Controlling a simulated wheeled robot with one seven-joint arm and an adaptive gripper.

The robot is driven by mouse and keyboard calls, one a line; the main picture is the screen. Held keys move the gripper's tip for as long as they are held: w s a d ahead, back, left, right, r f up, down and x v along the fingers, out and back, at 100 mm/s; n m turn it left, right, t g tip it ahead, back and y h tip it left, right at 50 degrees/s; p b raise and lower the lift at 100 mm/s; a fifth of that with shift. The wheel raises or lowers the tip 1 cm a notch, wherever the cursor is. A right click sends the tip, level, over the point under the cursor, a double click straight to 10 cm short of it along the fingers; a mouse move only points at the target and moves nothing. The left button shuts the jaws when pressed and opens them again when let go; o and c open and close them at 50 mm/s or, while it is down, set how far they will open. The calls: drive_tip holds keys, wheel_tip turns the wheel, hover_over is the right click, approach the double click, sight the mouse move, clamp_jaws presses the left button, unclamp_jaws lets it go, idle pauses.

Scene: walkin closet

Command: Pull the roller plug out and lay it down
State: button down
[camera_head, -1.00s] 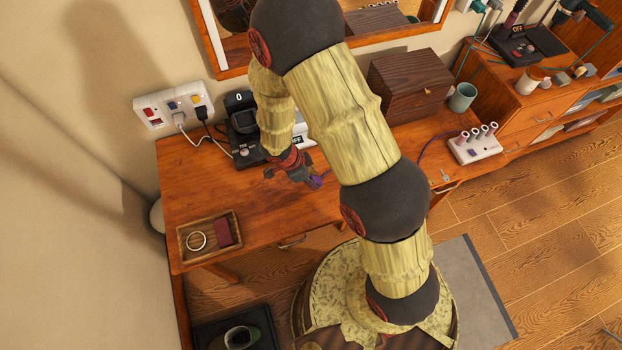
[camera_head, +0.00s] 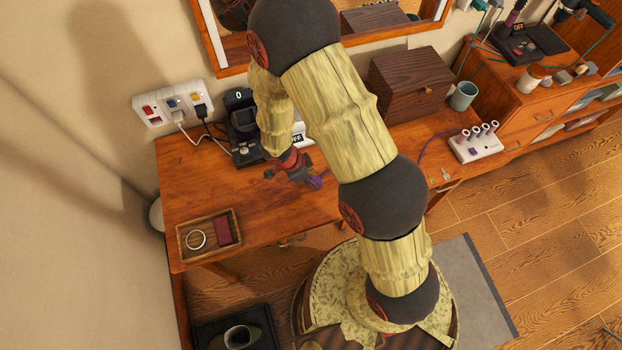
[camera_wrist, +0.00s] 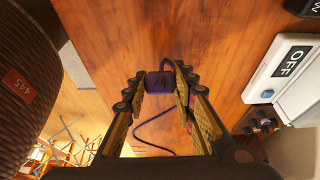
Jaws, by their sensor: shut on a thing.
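My gripper (camera_head: 297,170) is low over the left part of the wooden desk (camera_head: 200,180). Its fingers are closed around a purple plug, and the plug shows between the fingertips in the wrist view (camera_wrist: 158,84). A purple cord (camera_wrist: 140,128) trails from the plug. In the head view a bit of purple (camera_head: 319,182) shows beside the fingertips. I cannot tell whether the plug touches the desk. The white roller unit (camera_head: 478,148) with several upright rollers stands at the desk's right, with a purple cord leading towards it.
A wall socket panel (camera_head: 150,121) at left holds a white and a black plug. A dark device (camera_head: 243,150) and an OFF-marked unit (camera_wrist: 290,65) stand close behind my gripper. A wooden tray (camera_head: 182,242) lies at front left; a wooden box (camera_head: 410,80) and mug (camera_head: 463,97) stand behind.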

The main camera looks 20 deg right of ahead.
drive_tip(key=shift+f+b, duration=0.35)
drive_tip(key=shift+f, duration=0.7)
drive_tip(key=c, duration=1.5)
unclamp_jaws()
drive_tip(key=shift+o, duration=0.6)
drive_tip(key=shift+r, duration=0.1)
drive_tip(key=v, duration=1.2)
